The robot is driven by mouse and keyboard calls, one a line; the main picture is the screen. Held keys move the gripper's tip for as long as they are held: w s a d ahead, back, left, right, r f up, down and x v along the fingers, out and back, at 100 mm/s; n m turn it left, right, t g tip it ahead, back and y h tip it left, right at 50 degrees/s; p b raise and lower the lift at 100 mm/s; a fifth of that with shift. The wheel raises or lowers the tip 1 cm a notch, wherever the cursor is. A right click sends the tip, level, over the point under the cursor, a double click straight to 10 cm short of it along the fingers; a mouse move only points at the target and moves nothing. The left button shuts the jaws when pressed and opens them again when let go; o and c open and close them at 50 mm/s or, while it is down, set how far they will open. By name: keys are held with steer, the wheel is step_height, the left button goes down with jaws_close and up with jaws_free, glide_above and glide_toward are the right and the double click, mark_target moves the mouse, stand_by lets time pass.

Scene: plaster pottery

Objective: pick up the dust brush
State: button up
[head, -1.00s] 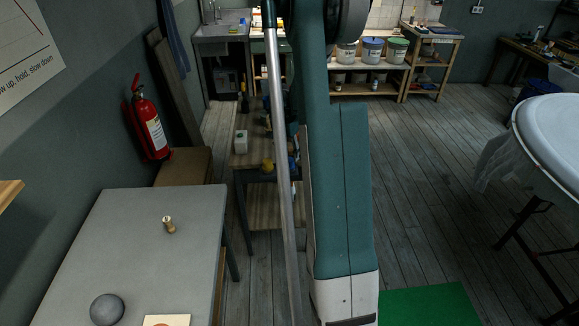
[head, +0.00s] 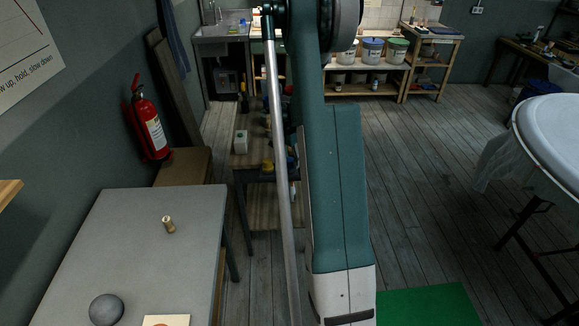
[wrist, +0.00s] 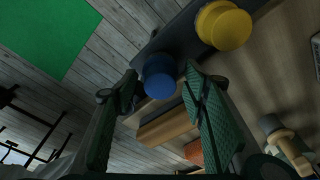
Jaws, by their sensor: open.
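In the wrist view my gripper (wrist: 160,78) is open, with its two green ridged fingers apart and nothing held between them. A wooden-handled thing with a grey end (wrist: 282,138) lies at the lower right, outside the right finger; it may be the dust brush, but the dark picture does not make this certain. A blue round-topped object (wrist: 158,76) shows between the fingertips, and a yellow one (wrist: 224,26) is beyond them. In the head view my arm hides part of the small worktable (head: 254,178), and my gripper is not visible there.
The small worktable carries a white bottle (head: 241,141) and several dark or coloured items. A grey table (head: 130,240) with a grey ball (head: 106,309) and a small brass-coloured piece (head: 169,224) stands at front left. A fire extinguisher (head: 150,125) hangs on the wall.

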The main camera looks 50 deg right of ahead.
mark_target(289, 159)
steer(key=shift+c, duration=0.5)
steer(key=c, duration=0.9)
steer(key=shift+r, duration=0.15)
steer(key=shift+r+p, duration=0.35)
steer(key=shift+r, duration=4.55)
